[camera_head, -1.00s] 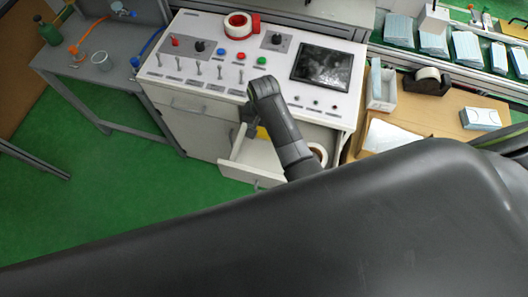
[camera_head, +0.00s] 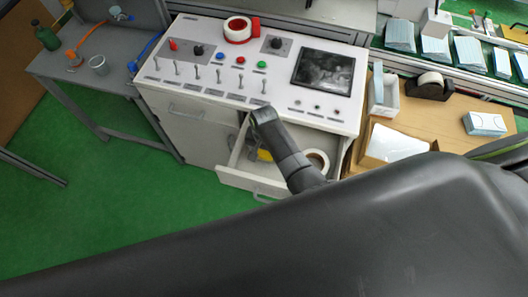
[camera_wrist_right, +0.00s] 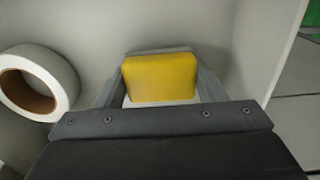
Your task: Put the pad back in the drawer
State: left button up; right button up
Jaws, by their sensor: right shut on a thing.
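The yellow pad (camera_wrist_right: 160,78) is between the two fingers of my right gripper (camera_wrist_right: 158,92) in the right wrist view, and the gripper is shut on it. In the head view a little of the yellow pad (camera_head: 265,155) shows beside my right gripper (camera_head: 252,148), inside the open drawer (camera_head: 240,183). The drawer is pulled out of the white control cabinet. The wrist view shows pale drawer walls around the gripper; whether the pad touches the drawer floor I cannot tell. My left gripper is not in view.
A white tape roll (camera_head: 318,160) lies in the drawer to the right of my right gripper; it also shows in the wrist view (camera_wrist_right: 62,82). The control panel (camera_head: 225,75) with levers and buttons stands above the drawer. A grey side table (camera_head: 85,65) is at the left.

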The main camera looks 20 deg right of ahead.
jog(key=shift+f, duration=0.95)
jog(key=shift+f, duration=0.2)
jog(key=o, duration=1)
jog(key=shift+r, duration=0.1)
jog(key=shift+c, duration=0.2)
jog(key=shift+r, duration=0.4)
notch_tip(320, 180, up, 12)
jog(key=shift+f+p, duration=0.25)
jog(key=shift+p, duration=0.3)
